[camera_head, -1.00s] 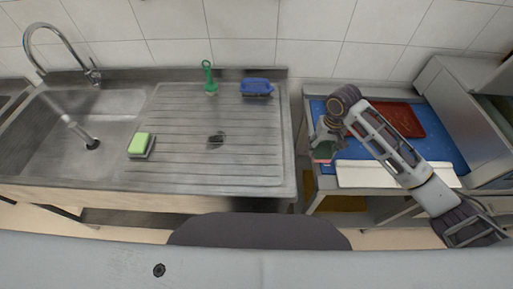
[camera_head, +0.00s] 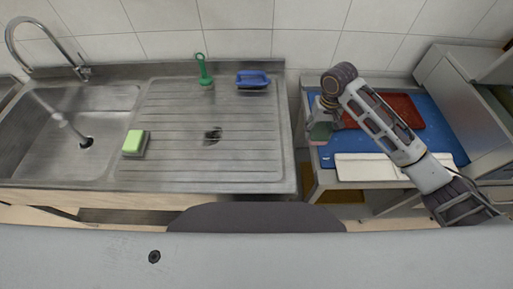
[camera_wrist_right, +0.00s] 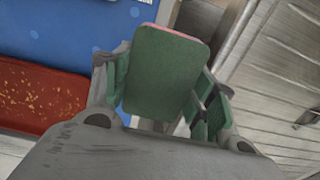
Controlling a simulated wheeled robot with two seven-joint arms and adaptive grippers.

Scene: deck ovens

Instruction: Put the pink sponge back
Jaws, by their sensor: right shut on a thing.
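My right gripper (camera_head: 323,116) is shut on the pink sponge (camera_wrist_right: 166,72). In the right wrist view the sponge shows a dark green face with a thin pink edge along its top, between the two green-padded fingers (camera_wrist_right: 160,92). In the head view the held sponge (camera_head: 320,131) is small, over the left edge of the blue-topped table (camera_head: 385,150), just right of the sink unit. I cannot tell its exact height. My left gripper is not in view.
The steel drainboard (camera_head: 240,150) holds a light green sponge (camera_head: 134,143), a green-handled brush (camera_head: 204,70) and a blue-handled brush (camera_head: 253,80). A red board (camera_head: 405,110) and a white board (camera_head: 365,168) lie on the table. The ribbed drainboard has much free room.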

